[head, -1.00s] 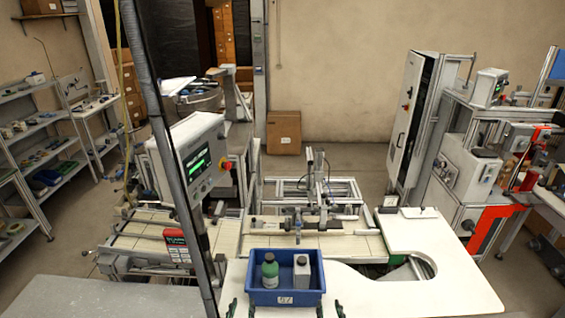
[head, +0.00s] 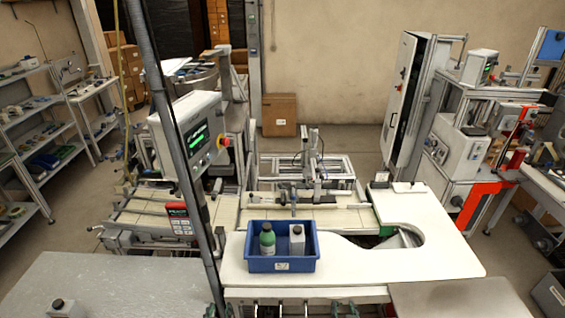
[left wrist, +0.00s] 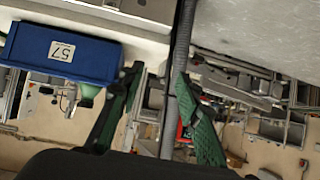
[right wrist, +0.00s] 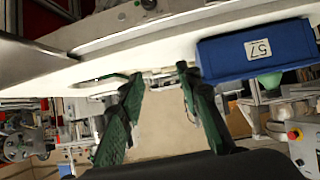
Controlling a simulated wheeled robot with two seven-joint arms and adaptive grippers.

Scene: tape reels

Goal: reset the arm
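My left gripper (head: 219,311) shows only as dark green fingertips at the bottom edge of the head view. In the left wrist view (left wrist: 160,95) its two green fingers are spread with nothing between them. My right gripper (head: 344,311) also shows at the bottom edge of the head view. In the right wrist view (right wrist: 158,90) its fingers are apart and empty. Both grippers are in front of the white table's front edge, clear of the blue bin (head: 282,265). Most of both arms is hidden.
The bin holds a green bottle (head: 267,242) and a grey-white bottle (head: 297,241) on the white table (head: 440,262). A dark pole (head: 178,160) rises left of the bin.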

